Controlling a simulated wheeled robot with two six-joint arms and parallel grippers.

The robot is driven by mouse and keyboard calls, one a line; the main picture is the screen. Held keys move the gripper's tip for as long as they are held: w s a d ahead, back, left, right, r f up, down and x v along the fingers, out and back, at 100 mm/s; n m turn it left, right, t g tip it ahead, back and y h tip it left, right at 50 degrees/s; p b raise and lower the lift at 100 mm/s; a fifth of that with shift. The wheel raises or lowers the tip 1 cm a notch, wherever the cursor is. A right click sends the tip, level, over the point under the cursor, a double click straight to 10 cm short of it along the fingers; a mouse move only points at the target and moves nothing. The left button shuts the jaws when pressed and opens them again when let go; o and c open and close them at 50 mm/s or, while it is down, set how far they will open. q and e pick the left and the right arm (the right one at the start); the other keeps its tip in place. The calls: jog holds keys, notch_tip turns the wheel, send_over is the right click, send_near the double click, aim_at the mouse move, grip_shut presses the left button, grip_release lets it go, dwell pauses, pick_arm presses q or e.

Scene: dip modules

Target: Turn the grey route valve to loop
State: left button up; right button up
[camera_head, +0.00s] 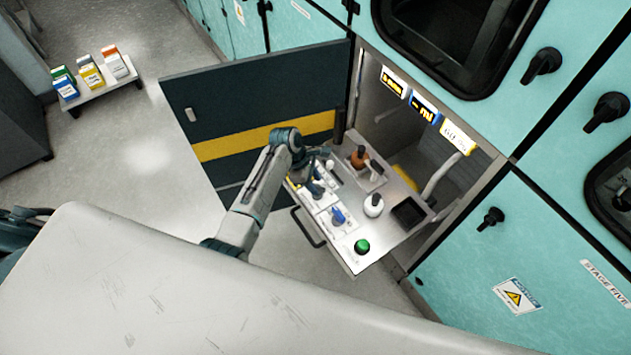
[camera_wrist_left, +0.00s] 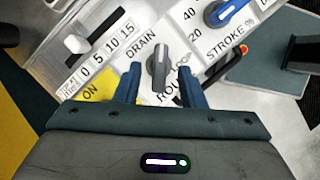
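The grey route valve (camera_wrist_left: 158,70) is a small grey knob on a white panel, its handle upright in the left wrist view. The word DRAIN is printed at its upper left. LOOP, at its right, and ROUTE, below it, are partly hidden by a finger. My left gripper (camera_wrist_left: 160,84) is open, with one finger on each side of the knob and visible gaps between. In the head view my left gripper (camera_head: 312,180) is over the panel's left part and hides the valve. My right gripper is not in view.
The blue stroke knob (camera_wrist_left: 232,12) is close by at the upper right; a white slider (camera_wrist_left: 78,43) is at the left. An open door (camera_head: 250,95) stands behind my arm.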

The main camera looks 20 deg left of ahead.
pick_arm(q)
jog(key=shift+x, duration=0.75)
grip_shut()
